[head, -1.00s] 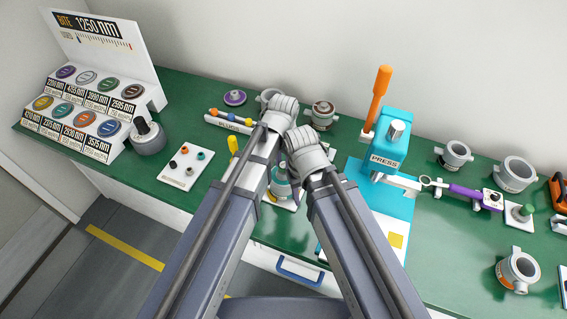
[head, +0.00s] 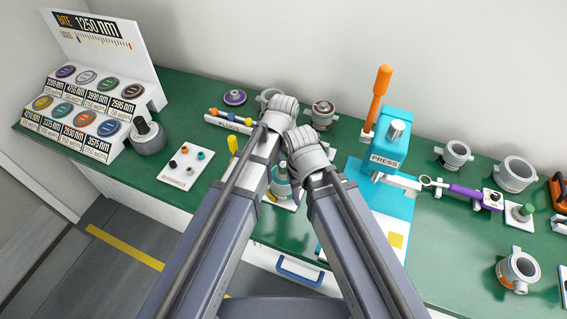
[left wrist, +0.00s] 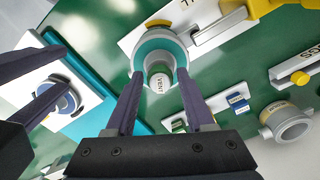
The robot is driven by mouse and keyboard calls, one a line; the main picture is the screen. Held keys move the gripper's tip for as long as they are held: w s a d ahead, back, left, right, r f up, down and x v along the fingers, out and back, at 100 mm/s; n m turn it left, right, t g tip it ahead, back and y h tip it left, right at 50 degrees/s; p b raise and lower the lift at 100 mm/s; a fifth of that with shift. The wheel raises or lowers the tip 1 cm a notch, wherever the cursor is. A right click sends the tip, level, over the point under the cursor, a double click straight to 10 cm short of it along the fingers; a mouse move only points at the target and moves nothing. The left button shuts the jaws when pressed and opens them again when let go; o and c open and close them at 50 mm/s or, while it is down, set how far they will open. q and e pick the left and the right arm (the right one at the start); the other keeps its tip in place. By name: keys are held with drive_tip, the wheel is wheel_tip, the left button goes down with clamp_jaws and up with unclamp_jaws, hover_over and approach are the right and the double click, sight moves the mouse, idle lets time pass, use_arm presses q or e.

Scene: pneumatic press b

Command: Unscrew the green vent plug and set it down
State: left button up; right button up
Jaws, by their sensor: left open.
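In the left wrist view a round pale cap marked VENT (left wrist: 159,82) stands in front of a teal ring-shaped housing (left wrist: 150,48). My left gripper (left wrist: 158,76) is open, with one finger on each side of the cap; I cannot tell whether they touch it. The teal housing also shows in the head view (head: 281,188), partly covered by my wrists. Another pair of dark fingers, my right gripper (left wrist: 72,72), shows at the left of the left wrist view near a bluish round part (left wrist: 66,103); its grip is unclear. The head view hides both sets of fingertips.
The turquoise press (head: 390,155) with an orange lever stands to the right. A white plate with small coloured plugs (head: 186,163) lies at left. A purple-handled tool (head: 465,192) and grey cups lie farther right.

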use_arm(q)
drive_tip(key=m, duration=0.9)
drive_tip(key=shift+c, duration=0.2)
drive_tip(key=c, duration=0.7)
drive_tip(key=n, duration=1.1)
drive_tip(key=shift+n, duration=0.4)
